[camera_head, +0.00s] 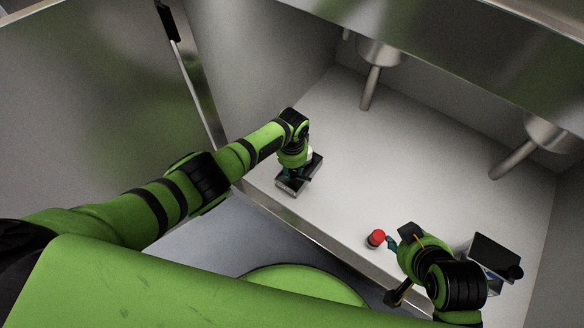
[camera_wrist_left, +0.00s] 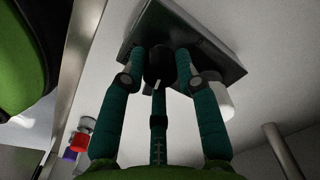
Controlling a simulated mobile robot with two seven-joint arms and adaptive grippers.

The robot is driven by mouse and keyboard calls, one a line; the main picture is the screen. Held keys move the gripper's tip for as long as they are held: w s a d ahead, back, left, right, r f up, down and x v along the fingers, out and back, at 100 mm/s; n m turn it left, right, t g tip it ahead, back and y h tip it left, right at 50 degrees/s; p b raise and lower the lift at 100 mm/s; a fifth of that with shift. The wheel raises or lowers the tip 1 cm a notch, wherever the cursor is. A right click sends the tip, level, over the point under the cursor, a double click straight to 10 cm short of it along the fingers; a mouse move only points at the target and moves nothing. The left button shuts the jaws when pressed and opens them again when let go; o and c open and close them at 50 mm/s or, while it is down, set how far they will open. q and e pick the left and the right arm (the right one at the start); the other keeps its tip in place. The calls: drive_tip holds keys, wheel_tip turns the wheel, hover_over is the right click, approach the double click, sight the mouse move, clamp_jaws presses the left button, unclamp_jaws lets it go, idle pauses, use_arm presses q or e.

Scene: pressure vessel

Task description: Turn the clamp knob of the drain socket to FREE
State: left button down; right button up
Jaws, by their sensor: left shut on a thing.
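The drain socket looks like a dark metal block (camera_head: 288,187) on the pale floor of the vessel bay; it fills the top of the left wrist view (camera_wrist_left: 205,45). A black round knob (camera_wrist_left: 159,62) sits on its near face, with a small white mark below it. My left gripper (camera_wrist_left: 160,75) has its teal fingers around this knob and is shut on it. The fingers hide the knob's sides, and I cannot read any FREE label. My right gripper (camera_head: 393,245) is beside a red-topped part at the lower right; its fingers are mostly hidden.
The red-topped part (camera_head: 376,238) stands near the front edge. A white cylinder (camera_wrist_left: 218,100) is beside the block. Two metal pipes (camera_head: 371,88) (camera_head: 513,160) hang at the back. A black panel (camera_head: 495,253) is at the right. The middle floor is clear.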

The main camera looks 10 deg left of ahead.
sight(292, 171)
use_arm(q)
drive_tip(key=shift+s+f+m, duration=0.1)
drive_tip(key=shift+m, duration=1.5)
drive_tip(key=c, duration=0.9)
unclamp_jaws()
drive_tip(key=shift+r, duration=0.2)
drive_tip(key=shift+r, duration=0.25)
wheel_tip(292, 171, up, 11)
drive_tip(key=shift+r, duration=0.1)
